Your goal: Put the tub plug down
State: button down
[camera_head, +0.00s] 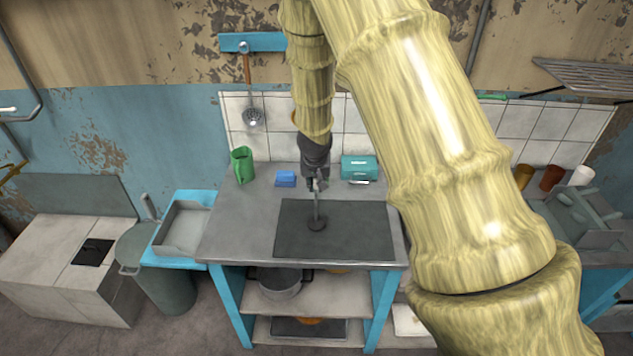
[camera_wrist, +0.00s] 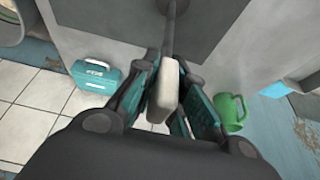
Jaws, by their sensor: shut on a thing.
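The tub plug (camera_head: 316,223) is a dark round disc on a thin upright rod. My gripper (camera_head: 317,186) is above it, over the dark grey board (camera_head: 355,235) on the worktop. In the wrist view my gripper (camera_wrist: 167,105) is shut on the plug's pale handle (camera_wrist: 165,90), and the rod (camera_wrist: 170,35) runs on toward the top edge. The disc appears at or just above the board; I cannot tell whether it touches.
On the worktop (camera_head: 230,225), a green jug (camera_head: 242,165), a blue block (camera_head: 286,179) and a teal box (camera_head: 359,168) stand behind the board. A grey tray (camera_head: 183,228) is at the left. Pots are on the shelf below. The board around the plug is clear.

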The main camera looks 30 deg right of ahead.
jog(key=shift+f, duration=0.15)
jog(key=shift+f, duration=0.15)
jog(key=c, duration=1.5)
grip_release()
jog(key=shift+s+a+r, duration=0.1)
jog(key=shift+a+r, duration=0.05)
jog(key=shift+r, duration=0.5)
jog(key=b+v, duration=0.1)
jog(key=v, duration=1)
